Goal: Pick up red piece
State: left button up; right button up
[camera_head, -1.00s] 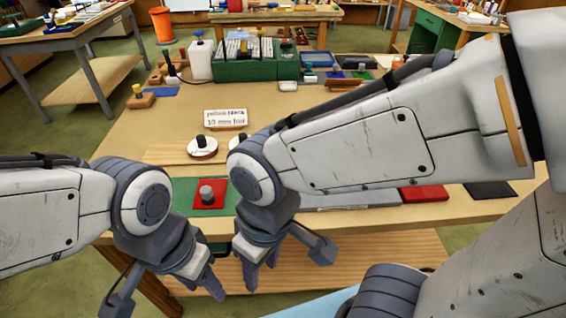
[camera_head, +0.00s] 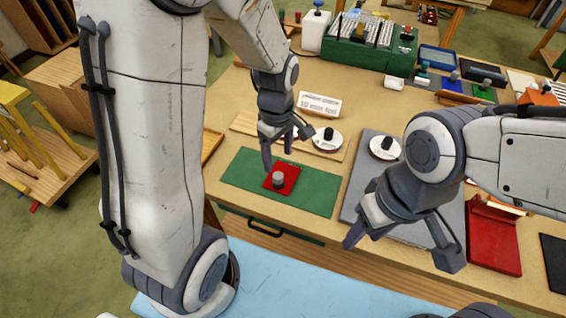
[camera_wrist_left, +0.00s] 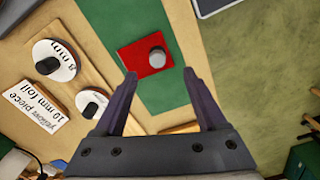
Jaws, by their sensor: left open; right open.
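The red piece (camera_head: 270,178) is a flat red square with a grey cylindrical knob (camera_head: 278,178) on top. It lies on a green mat (camera_head: 312,192) on the bench. My left gripper (camera_head: 287,153) is open, above the mat's back edge and just behind the red piece. In the left wrist view the red piece (camera_wrist_left: 133,57) lies just beyond the open, empty fingertips (camera_wrist_left: 160,75), with its knob roughly in line with the gap. My right gripper (camera_head: 402,250) is open and empty over the front edge of the grey plate, right of the mat.
Round white discs with black knobs (camera_head: 327,140) stand behind the mat, near a "10 mm foil" card (camera_head: 318,104). A grey plate (camera_head: 372,180), a red tray (camera_head: 493,238) and a green rack (camera_head: 372,45) are to the right and back. A drawer handle (camera_head: 265,226) is below the front edge.

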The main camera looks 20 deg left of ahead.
aim_at(278, 175)
pick_arm(q)
jog(key=shift+n, duration=0.3)
jog(key=f, duration=0.5)
jog(key=shift+w+a+f, duration=0.1)
jog(key=shift+a+f, duration=0.05)
jog(key=shift+a, duration=0.1)
jog(key=shift+f+p, duration=0.35)
jog(key=shift+f, duration=0.2)
jog(key=shift+w+f+p, duration=0.15)
jog(key=shift+f+p, duration=0.05)
jog(key=shift+f, duration=0.85)
jog(key=shift+w+f+p, duration=0.1)
jog(key=shift+f+p, duration=0.1)
jog(key=shift+f, duration=0.8)
grip_shut()
